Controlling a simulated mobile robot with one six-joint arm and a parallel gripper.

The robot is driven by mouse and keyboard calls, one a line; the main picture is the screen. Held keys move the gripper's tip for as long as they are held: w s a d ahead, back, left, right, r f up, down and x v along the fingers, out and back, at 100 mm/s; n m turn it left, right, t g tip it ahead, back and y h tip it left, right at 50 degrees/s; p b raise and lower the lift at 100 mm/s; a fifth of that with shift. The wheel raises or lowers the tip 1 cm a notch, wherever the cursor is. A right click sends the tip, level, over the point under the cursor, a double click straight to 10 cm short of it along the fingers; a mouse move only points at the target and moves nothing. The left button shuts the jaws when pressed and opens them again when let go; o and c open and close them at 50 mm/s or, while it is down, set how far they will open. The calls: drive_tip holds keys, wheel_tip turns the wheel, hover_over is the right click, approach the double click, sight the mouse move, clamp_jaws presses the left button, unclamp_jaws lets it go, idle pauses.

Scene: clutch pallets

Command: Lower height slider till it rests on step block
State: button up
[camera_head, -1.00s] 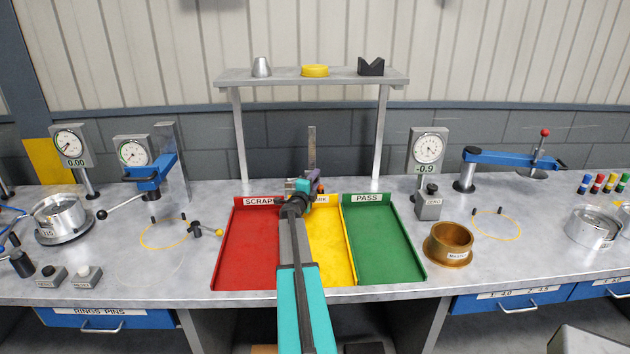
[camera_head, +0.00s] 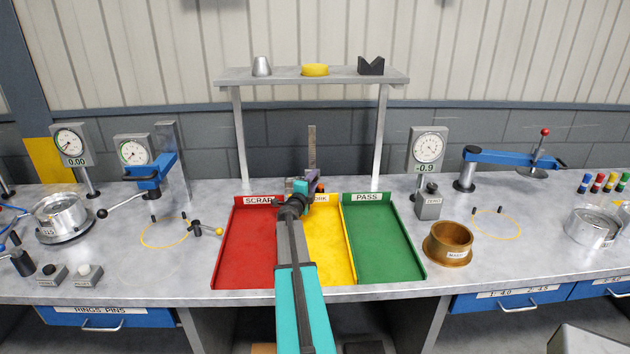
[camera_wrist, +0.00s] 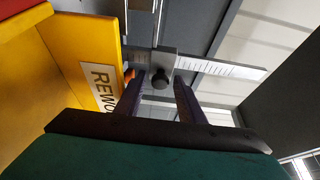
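The height gauge's upright scale (camera_head: 312,146) stands behind the trays in the head view; my arm hides its lower part. In the wrist view the graduated scale (camera_wrist: 215,67) runs to the right from the grey height slider (camera_wrist: 158,61), which carries a dark round knob (camera_wrist: 160,79). My gripper (camera_wrist: 160,84) is open, its two purple fingers on either side of the knob, with a visible gap at each side. My gripper also shows in the head view (camera_head: 314,187), near the back of the yellow tray. I cannot make out the step block; it may be hidden.
Red (camera_head: 245,250), yellow (camera_head: 328,240) and green (camera_head: 385,245) trays lie under and beside my arm. The yellow tray's REWORK wall (camera_wrist: 85,65) is close left of my fingers. A shelf (camera_head: 340,78) stands over the back. A brass ring (camera_head: 449,243) sits right.

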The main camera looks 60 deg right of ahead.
drive_tip(key=shift+v, duration=3.2)
